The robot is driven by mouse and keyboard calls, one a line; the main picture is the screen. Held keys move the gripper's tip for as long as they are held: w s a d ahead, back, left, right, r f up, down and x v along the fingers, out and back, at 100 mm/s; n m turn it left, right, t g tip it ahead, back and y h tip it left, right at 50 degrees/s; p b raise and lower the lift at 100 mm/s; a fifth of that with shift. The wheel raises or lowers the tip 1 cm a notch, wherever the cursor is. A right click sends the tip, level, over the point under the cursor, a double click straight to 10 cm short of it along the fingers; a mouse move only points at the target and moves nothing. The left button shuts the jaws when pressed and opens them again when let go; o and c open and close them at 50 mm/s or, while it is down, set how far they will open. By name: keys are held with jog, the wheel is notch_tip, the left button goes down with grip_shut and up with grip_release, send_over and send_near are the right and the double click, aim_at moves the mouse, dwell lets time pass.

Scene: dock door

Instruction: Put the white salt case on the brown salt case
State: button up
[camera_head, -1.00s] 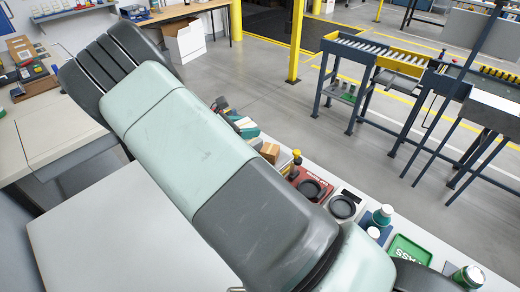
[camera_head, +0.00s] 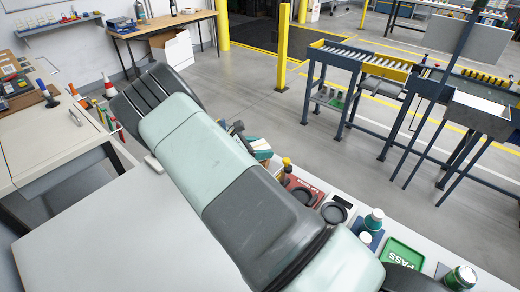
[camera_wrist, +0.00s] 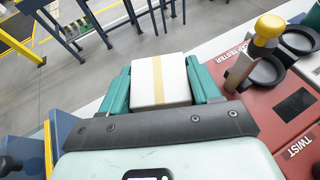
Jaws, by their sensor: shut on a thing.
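My gripper (camera_wrist: 160,72) is shut on the white salt case (camera_wrist: 145,84), with one teal finger on each side of it. The case is a white box with a tan stripe down its middle. In the head view my gripper (camera_head: 262,150) shows in part as a teal shape beyond my arm, near the left end of the white bench. The white case is hardly visible there. The brown salt case is not seen now in either view; my gripper and arm cover the spot where a brown box showed earlier.
The red tester (camera_wrist: 277,120) with a yellow knob (camera_wrist: 268,27) and black round cups stands close to the right of my gripper in the wrist view. A green PASS tray (camera_head: 402,254) and jars (camera_head: 373,220) stand further along the bench. Grey floor lies beyond.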

jog(key=shift+f, duration=0.25)
jog(key=shift+f, duration=0.1)
jog(key=o, duration=1.1)
jog(key=shift+f, duration=0.1)
